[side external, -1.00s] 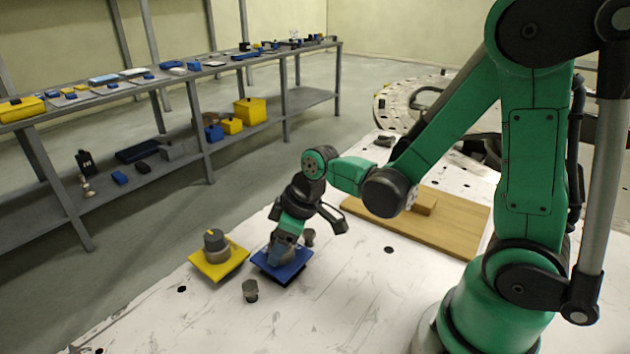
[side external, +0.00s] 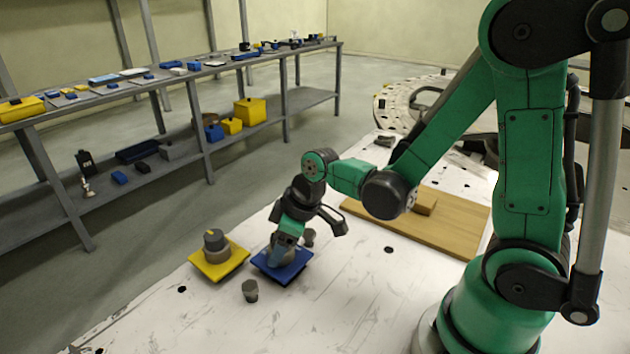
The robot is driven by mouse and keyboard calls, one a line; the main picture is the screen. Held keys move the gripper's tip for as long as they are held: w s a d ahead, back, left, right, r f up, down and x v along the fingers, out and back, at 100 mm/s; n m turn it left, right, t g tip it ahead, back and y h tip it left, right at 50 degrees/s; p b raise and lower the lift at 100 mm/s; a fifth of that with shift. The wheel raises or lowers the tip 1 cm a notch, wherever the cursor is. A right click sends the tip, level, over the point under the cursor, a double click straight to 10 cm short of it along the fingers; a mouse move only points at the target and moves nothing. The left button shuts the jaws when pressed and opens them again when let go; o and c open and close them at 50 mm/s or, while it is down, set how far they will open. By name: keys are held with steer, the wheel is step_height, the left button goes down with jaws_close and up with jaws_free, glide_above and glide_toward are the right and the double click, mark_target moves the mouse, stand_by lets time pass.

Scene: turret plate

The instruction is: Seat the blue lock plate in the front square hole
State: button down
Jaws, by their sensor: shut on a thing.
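The blue lock plate (side external: 290,272) is a flat square piece low over the white turret plate (side external: 345,305), left of the picture's middle. I cannot tell whether it touches the surface. My gripper (side external: 283,254) points down over the blue plate and is shut on it, at its raised middle part. The fingertips and the grip itself are partly hidden. A yellow lock plate (side external: 236,264) with a grey round knob (side external: 214,240) sits just left of the blue one. I cannot make out the front square hole in this view.
A small dark grey peg (side external: 250,291) stands in front of the blue plate, and another grey peg (side external: 309,238) stands close behind my gripper. A wooden board (side external: 455,233) with a small block lies to the right. The front right surface is clear. A shelf (side external: 205,130) stands behind.

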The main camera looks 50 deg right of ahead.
steer(key=shift+f, duration=1.05)
stand_by(0.9)
jaws_free()
stand_by(0.4)
steer(key=shift+r, duration=3.5)
